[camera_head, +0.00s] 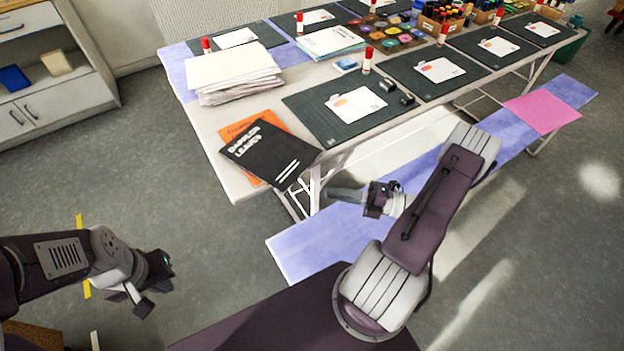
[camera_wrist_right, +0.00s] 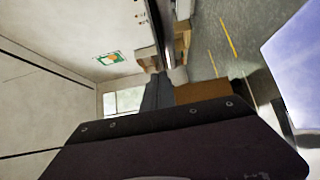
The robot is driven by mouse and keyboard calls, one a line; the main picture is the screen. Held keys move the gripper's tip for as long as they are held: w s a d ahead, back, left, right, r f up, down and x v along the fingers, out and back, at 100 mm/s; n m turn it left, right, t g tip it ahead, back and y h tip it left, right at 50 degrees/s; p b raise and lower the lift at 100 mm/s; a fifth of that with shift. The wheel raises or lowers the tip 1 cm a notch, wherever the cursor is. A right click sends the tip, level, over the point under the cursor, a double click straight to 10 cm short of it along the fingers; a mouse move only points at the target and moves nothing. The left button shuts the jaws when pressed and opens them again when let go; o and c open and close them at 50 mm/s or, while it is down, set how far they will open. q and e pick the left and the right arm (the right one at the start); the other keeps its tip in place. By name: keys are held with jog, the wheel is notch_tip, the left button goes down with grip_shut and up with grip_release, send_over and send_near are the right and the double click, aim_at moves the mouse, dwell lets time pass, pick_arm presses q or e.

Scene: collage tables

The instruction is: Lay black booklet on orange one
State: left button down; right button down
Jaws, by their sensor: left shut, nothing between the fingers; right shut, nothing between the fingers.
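The black booklet (camera_head: 268,152) lies at the near left corner of the table, with white lettering on its cover. It rests on top of the orange booklet (camera_head: 240,128), turned at an angle to it, and part of it reaches over the table's front edge. Orange shows at the upper left and below the black cover; the rest is hidden. My left gripper (camera_head: 148,299) is at the lower left over the floor, shut and empty, well away from the booklets. My right gripper (camera_head: 345,195) is shut and empty, in front of the table, right of and below the black booklet.
A stack of papers (camera_head: 232,73) stands behind the booklets on the table (camera_head: 208,128). A dark cutting mat (camera_head: 318,112) with a white card and a red-capped glue stick (camera_head: 367,60) are to the right. A lilac bench (camera_head: 302,243) runs along the front.

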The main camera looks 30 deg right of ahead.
aim_at(304, 172)
jog(key=w+a, duration=0.4)
jog(key=w, duration=0.3)
jog(key=shift+b, duration=0.35)
jog(key=shift+w, duration=0.15)
jog(key=w, duration=0.2)
jog(key=shift+w+a+p, duration=0.1)
jog(key=shift+w+p, duration=0.2)
jog(key=shift+p, duration=0.05)
jog(key=shift+w, duration=0.1)
